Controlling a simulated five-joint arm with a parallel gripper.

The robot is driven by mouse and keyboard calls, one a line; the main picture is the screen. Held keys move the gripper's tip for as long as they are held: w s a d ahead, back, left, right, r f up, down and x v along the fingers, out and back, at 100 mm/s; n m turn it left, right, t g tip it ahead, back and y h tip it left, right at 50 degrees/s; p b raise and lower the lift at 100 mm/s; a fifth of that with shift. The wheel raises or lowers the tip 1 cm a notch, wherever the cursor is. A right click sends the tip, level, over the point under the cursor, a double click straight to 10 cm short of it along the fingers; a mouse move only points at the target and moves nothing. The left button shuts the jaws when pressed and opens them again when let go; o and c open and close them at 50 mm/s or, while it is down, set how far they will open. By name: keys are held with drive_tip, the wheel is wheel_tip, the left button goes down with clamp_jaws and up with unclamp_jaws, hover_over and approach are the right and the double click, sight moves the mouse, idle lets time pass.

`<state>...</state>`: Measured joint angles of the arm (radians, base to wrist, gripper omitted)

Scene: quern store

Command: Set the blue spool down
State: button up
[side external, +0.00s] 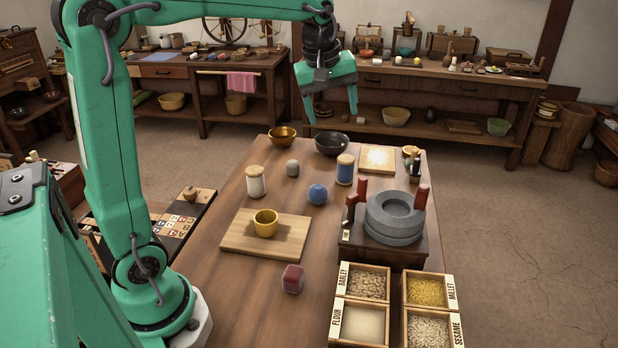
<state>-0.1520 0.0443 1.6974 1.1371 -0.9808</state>
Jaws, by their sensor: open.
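The blue spool (345,172), with wooden ends, stands upright on the wooden table (225,285), right of the middle of its far half. My gripper (333,116) is open and empty. Its fingers point down, above the spool in the picture and apart from it. I cannot tell the exact height or distance between them.
Near the spool are a blue ball (317,194), a dark bowl (332,144), a pale square board (377,159) and a stone quern (394,217). A white spool (256,182) and a yellow cup (265,222) on a board stand left. Grain boxes (396,305) stand at front right.

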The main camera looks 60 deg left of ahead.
drive_tip(key=s+d+f+m+t, duration=0.1)
drive_tip(key=s+d+f+m, duration=0.1)
drive_tip(key=s+m, duration=0.2)
drive_tip(key=s+d+f+m, duration=0.1)
drive_tip(key=s+m, duration=0.3)
drive_tip(key=s, duration=0.5)
drive_tip(key=s+d+f+m+t, duration=0.1)
drive_tip(key=s+d+f+m, duration=0.1)
drive_tip(key=s+m, duration=0.3)
drive_tip(key=s+d, duration=0.1)
drive_tip(key=s, duration=0.1)
drive_tip(key=shift+s+d+f+t, duration=0.3)
drive_tip(key=shift+s, duration=0.05)
